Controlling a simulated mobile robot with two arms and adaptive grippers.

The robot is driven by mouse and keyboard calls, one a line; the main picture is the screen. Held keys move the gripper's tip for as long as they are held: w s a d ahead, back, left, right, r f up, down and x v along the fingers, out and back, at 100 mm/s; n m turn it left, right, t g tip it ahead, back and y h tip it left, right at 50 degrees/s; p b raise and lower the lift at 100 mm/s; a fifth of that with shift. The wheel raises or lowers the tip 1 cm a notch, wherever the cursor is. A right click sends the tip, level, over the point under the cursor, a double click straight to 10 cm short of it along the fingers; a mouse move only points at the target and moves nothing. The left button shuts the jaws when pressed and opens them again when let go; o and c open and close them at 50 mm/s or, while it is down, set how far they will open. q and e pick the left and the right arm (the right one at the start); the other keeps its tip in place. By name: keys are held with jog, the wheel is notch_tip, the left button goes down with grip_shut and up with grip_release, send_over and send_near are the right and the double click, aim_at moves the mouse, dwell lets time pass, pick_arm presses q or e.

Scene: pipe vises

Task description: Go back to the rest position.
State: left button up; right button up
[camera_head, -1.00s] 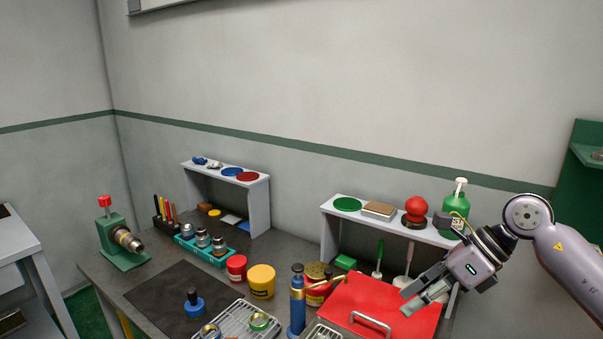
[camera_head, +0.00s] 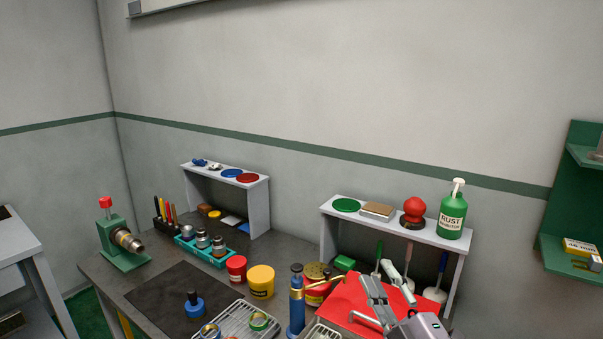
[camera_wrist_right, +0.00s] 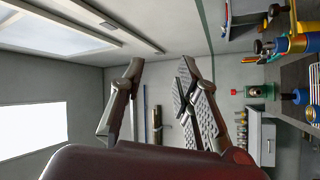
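My right gripper (camera_head: 379,272) is at the lower right of the head view, in front of the red case (camera_head: 350,293), and covers part of it. In the right wrist view its two fingers stand apart with nothing between them (camera_wrist_right: 159,66). It points up and away from the bench top, with the room's wall and ceiling behind it. My left gripper is not in view.
The right shelf (camera_head: 385,221) carries a green rust bottle (camera_head: 452,212) and a red-knobbed item (camera_head: 413,212). A blue cylinder with brass fitting (camera_head: 297,307) stands left of my gripper. A green wall rack (camera_head: 572,195) hangs at far right. Space above the bench is clear.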

jog(key=s+d+f+m+g+h, duration=0.4)
jog(key=s+f+m, duration=0.15)
jog(key=f, duration=0.45)
jog(key=s+d+f+m+g+h, duration=0.3)
jog(key=s+f+m+g, duration=0.25)
jog(key=f, duration=0.55)
jog(key=s+f+m+g, duration=0.1)
jog(key=s+f+g, duration=0.2)
jog(key=s, duration=0.3)
jog(key=s+a+f+m+g, duration=0.1)
jog(key=s+f+g, duration=0.1)
jog(key=s+f, duration=0.3)
jog(key=s+f+m+g, duration=0.1)
jog(key=s+f+g, duration=0.15)
jog(key=s, duration=0.55)
notch_tip(320, 180, down, 29)
jog(key=g+b, duration=0.1)
jog(key=b, duration=0.4)
jog(key=s+d+f+b, duration=0.1)
jog(key=s+f+b, duration=0.1)
jog(key=s+f, duration=0.6)
jog(key=s+d+f+g+b, duration=0.1)
jog(key=s+d+f+b, duration=0.1)
jog(key=s+f, duration=0.7)
notch_tip(320, 180, down, 5)
jog(key=shift+s+f+g+b, duration=0.2)
jog(key=shift+g+b, duration=0.1)
jog(key=shift+b, duration=0.2)
